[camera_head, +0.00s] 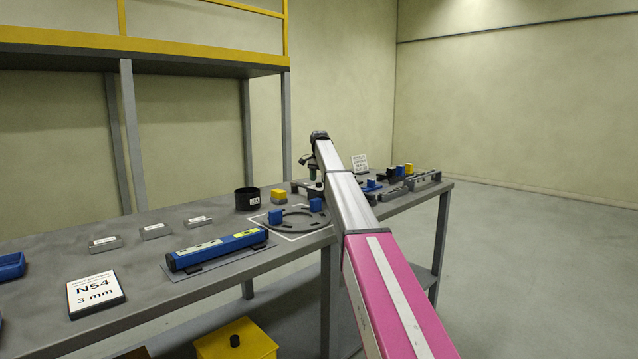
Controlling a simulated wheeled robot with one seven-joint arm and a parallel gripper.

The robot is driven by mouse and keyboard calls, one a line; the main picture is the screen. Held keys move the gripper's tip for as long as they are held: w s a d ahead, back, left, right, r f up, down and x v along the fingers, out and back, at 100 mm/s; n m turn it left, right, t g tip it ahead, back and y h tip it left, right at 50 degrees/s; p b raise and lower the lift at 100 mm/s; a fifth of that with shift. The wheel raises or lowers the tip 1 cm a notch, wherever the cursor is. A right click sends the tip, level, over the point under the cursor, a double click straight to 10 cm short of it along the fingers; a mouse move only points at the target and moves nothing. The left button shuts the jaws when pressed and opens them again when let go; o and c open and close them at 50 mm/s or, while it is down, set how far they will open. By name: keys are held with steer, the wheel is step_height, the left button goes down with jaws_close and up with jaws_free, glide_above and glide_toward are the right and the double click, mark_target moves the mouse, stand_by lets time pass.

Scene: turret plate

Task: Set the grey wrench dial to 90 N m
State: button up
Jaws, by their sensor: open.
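A long grey tool (422,181) lies near the right end of the bench and may be the grey wrench. Its dial and any scale reading are too small to make out. My gripper (312,174) is at the far end of my arm, pointing down over the bench behind the ring plate. It is small and partly hidden by my arm, and nothing shows held in it. It is left of the grey tool and apart from it.
Small parts and a white card (359,162) stand right. A yellow box (236,340) is below.

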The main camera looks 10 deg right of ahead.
step_height(320, 180, up, 9)
stand_by(0.3)
steer(key=shift+d+f, duration=0.1)
